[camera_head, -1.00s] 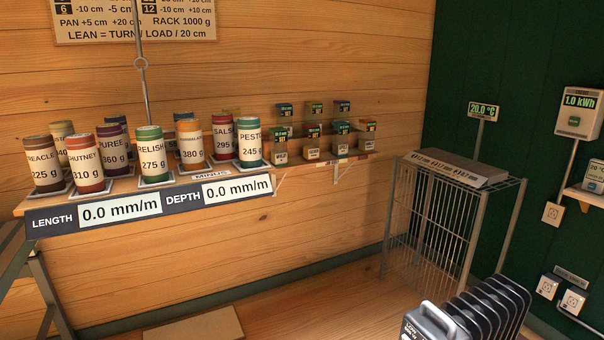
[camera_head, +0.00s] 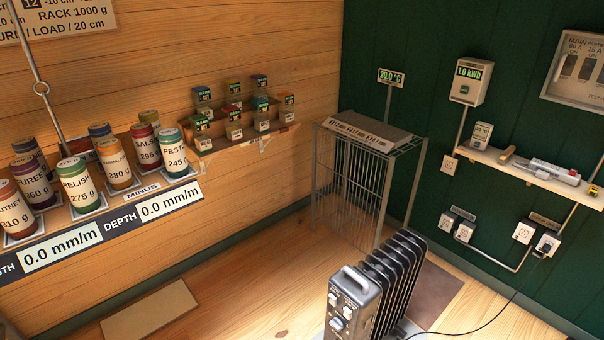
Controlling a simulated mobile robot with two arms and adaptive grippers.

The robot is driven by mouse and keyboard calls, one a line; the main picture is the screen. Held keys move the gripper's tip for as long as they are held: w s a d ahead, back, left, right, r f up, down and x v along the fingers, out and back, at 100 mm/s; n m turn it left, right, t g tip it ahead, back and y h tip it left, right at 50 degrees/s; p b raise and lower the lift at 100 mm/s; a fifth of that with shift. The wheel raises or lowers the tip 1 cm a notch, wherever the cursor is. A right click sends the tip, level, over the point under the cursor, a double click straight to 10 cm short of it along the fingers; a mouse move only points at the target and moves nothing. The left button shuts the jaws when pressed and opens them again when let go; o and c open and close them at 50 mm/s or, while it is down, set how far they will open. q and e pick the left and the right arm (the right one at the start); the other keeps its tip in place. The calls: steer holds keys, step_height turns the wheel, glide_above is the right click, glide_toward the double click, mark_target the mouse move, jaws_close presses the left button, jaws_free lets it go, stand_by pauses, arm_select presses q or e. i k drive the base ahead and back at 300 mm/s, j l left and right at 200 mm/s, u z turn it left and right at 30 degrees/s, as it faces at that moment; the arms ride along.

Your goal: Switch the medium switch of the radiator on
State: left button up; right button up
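The radiator (camera_head: 385,278) is a dark finned heater standing on the floor at the bottom centre-right. Its control panel (camera_head: 346,308) faces me, with a grey handle on top and light switches and a knob on its front. The labels are too small to read, so I cannot tell which switch is the medium one or how it is set. A dark cable runs from the radiator to a wall socket (camera_head: 546,245) at the right. Neither of my grippers shows in this view.
A wire rack (camera_head: 365,180) stands behind the radiator. A shelf of labelled jars (camera_head: 75,186) and small boxes runs along the wooden wall. A wall shelf (camera_head: 540,172) holds tools at the right. A flat board (camera_head: 148,312) lies on the floor; floor between it and the radiator is clear.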

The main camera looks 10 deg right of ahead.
mark_target(347, 315)
steer(key=z, duration=1.1)
